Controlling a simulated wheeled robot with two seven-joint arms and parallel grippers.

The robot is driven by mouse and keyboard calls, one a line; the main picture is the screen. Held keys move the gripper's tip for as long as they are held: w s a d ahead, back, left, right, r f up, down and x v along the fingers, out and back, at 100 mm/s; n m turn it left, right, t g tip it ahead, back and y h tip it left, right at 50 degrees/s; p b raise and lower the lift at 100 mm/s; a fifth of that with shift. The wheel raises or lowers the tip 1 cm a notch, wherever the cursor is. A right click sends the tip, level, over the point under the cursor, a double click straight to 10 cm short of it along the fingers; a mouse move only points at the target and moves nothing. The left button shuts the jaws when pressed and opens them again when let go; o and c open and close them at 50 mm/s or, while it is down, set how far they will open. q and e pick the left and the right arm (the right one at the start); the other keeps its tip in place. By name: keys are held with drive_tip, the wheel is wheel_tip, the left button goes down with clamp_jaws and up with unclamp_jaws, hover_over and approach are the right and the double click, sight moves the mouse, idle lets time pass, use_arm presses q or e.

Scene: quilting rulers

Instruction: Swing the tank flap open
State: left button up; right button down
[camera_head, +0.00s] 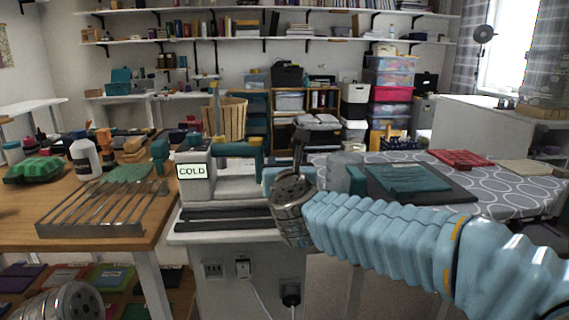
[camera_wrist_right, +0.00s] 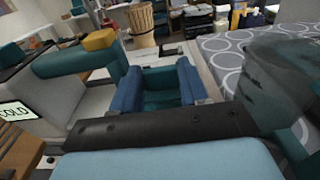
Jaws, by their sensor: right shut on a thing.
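The pressing unit (camera_head: 240,188) stands on a white cabinet, with a "COLD" sign and a teal handle (camera_head: 238,149). A clear tank (camera_head: 342,170) is at its right; in the right wrist view it is the smoky clear body (camera_wrist_right: 275,80) on the right. My right gripper (camera_wrist_right: 160,88) has its blue fingers closed on a teal piece (camera_wrist_right: 160,98), which appears to be the tank flap. Its hinge and exact angle are hidden. In the head view my right wrist hides most of that gripper. My left gripper is out of view; only my left wrist's metal shows at lower left.
A wooden table (camera_head: 150,225) at left carries a slotted metal rack (camera_head: 92,208) and a white bottle (camera_head: 84,158). A wooden basket (camera_head: 226,118) stands behind.

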drive_tip(key=shift+w+r+g+p, duration=0.2)
drive_tip(key=shift+r+g+p, duration=0.4)
drive_tip(key=shift+r+p, duration=0.05)
drive_tip(key=shift+w+r+g, duration=0.15)
drive_tip(key=shift+g, duration=0.25)
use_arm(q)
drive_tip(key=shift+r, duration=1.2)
use_arm(e)
drive_tip(key=shift+w+r+g, duration=0.5)
drive_tip(key=shift+r+g, duration=0.05)
drive_tip(key=shift+g, duration=0.55)
drive_tip(key=shift+w+r+g, duration=0.5)
drive_tip(key=shift+g, duration=0.6)
drive_tip(key=c, duration=0.8)
unclamp_jaws()
drive_tip(key=shift+c, duration=0.2)
drive_tip(key=v, duration=1.3)
drive_tip(key=shift+s+r, duration=0.3)
